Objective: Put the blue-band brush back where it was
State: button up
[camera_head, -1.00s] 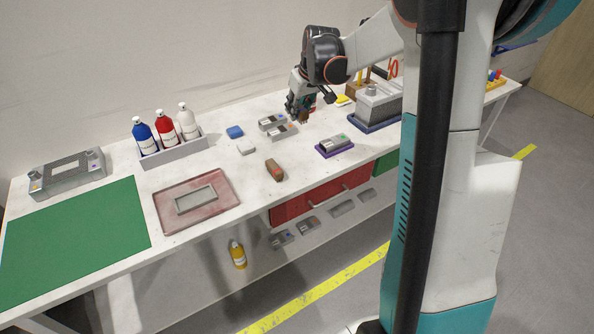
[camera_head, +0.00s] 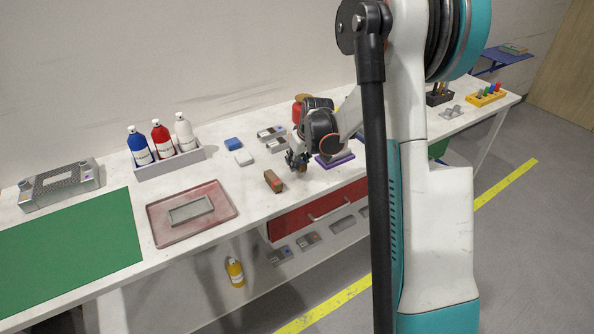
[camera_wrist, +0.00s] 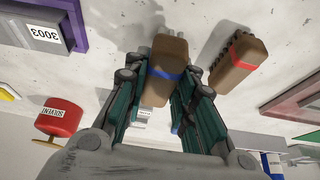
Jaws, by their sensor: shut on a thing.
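My gripper (camera_head: 297,163) is over the table between the brown brush and the purple-based part. In the wrist view my gripper (camera_wrist: 165,85) is shut on the blue-band brush (camera_wrist: 163,67), a brown block with a blue stripe, held between the two fingers. In the head view my gripper mostly hides this brush. The red-band brush (camera_wrist: 239,64) lies on the table beside the held brush, with dark bristles along one side. It also shows in the head view (camera_head: 274,181), just left of my gripper. Whether the held brush touches the table I cannot tell.
A purple tray (camera_wrist: 78,35) with a block labelled 3003 is near my gripper. A red solvent can (camera_wrist: 58,117) shows in the wrist view. A reddish tray (camera_head: 225,221) and a bottle rack (camera_head: 172,166) stand to the left. Grey blocks (camera_head: 271,133) lie behind my gripper.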

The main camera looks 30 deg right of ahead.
aim_at(297, 169)
jog(key=shift+f+b, duration=0.45)
jog(key=shift+f, duration=1.3)
jog(key=shift+f, duration=0.15)
jog(key=o, duration=1)
jog(key=shift+r, duration=0.3)
jog(key=p+v, duration=0.3)
jog(key=v, duration=0.8)
jog(key=shift+s+r+p, duration=0.2)
jog(key=shift+r+p, duration=0.1)
jog(key=shift+p, duration=0.05)
